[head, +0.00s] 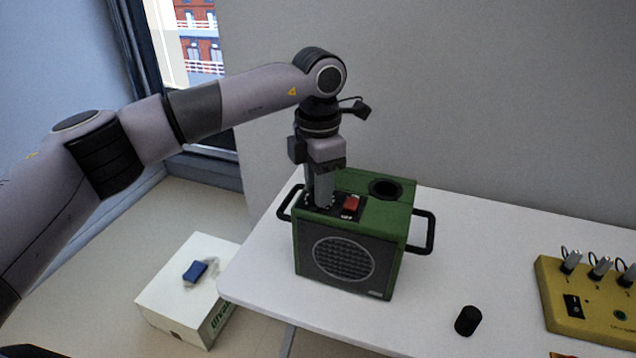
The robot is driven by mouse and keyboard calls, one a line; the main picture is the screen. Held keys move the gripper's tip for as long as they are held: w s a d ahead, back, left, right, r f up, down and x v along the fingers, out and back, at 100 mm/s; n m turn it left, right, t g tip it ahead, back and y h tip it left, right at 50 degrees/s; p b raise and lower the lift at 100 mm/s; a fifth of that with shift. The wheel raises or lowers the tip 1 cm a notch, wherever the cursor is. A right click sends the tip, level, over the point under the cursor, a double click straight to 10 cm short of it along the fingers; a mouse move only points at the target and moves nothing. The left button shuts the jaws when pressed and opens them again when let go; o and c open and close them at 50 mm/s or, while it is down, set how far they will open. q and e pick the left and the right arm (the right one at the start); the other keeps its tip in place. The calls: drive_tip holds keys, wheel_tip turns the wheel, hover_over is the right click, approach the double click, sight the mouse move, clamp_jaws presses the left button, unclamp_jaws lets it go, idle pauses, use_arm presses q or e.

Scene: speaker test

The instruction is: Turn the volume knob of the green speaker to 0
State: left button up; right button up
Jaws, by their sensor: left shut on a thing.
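The green speaker (398,228) stands upright on the white table, with a round grille on its front, a black handle on each side and a dark round hole in its top. A red switch (351,203) sits on the black panel on its top. My left gripper (321,202) points straight down onto the left part of that panel and is shut on the volume knob, which its fingers hide. The knob's pointer and most of its scale cannot be read. My right gripper is not in view.
A black cylinder (467,320) stands on the white table (500,250) right of the speaker. A yellow box (585,312) with several levers is at the right edge. A white box (165,290) with a blue item (195,270) is on the floor at left. A wall stands behind.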

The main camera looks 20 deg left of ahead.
use_arm(q)
drive_tip(key=n, duration=0.6)
drive_tip(key=shift+n, duration=0.3)
drive_tip(key=n, duration=0.5)
drive_tip(key=shift+d, duration=0.15)
drive_tip(key=shift+n, duration=0.3)
drive_tip(key=o, duration=1.1)
drive_tip(key=shift+c, duration=0.2)
drive_tip(key=shift+r, duration=3.65)
